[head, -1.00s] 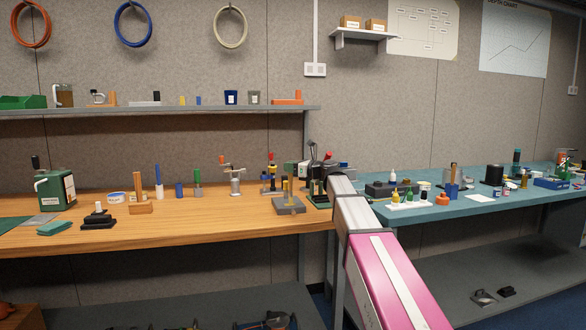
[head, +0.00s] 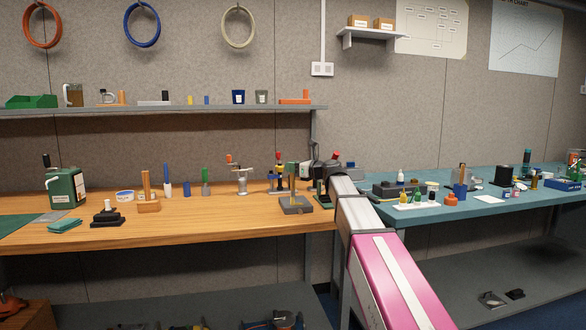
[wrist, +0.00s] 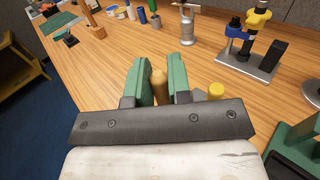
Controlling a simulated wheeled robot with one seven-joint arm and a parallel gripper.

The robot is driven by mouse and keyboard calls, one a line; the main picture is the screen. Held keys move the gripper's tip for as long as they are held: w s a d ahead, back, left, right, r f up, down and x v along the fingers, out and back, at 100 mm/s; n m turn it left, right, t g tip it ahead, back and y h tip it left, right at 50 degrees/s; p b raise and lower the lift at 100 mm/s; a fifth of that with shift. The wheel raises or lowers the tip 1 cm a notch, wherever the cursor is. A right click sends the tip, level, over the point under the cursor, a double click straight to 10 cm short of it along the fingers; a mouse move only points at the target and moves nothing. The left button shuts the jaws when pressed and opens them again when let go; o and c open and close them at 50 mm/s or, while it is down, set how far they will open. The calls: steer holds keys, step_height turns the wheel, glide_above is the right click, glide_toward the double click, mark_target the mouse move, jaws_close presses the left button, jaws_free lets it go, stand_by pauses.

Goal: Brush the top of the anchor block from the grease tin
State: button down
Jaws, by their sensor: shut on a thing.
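In the wrist view my gripper (wrist: 159,78) has green fingers shut on a tan, rounded handle (wrist: 159,88), which looks like the brush. Its bristles are not visible. In the head view my arm hides part of the gripper's area, and I cannot make the fingers out clearly. A low grey block (head: 296,206), probably the anchor block, sits near the wooden bench's right end, with green and gold upright shapes over it. A round white and blue tin (head: 124,196), possibly the grease tin, stands farther left. Contact between brush and block cannot be told.
A clamp-like tool with blue and yellow parts (wrist: 250,45) and a silver stand (wrist: 189,28) stand beyond my fingers. A yellow-capped item (wrist: 216,90) is close beside the right finger. A green container (head: 66,188) is at left. Bare wood lies along the front.

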steer(key=shift+r, duration=3.5)
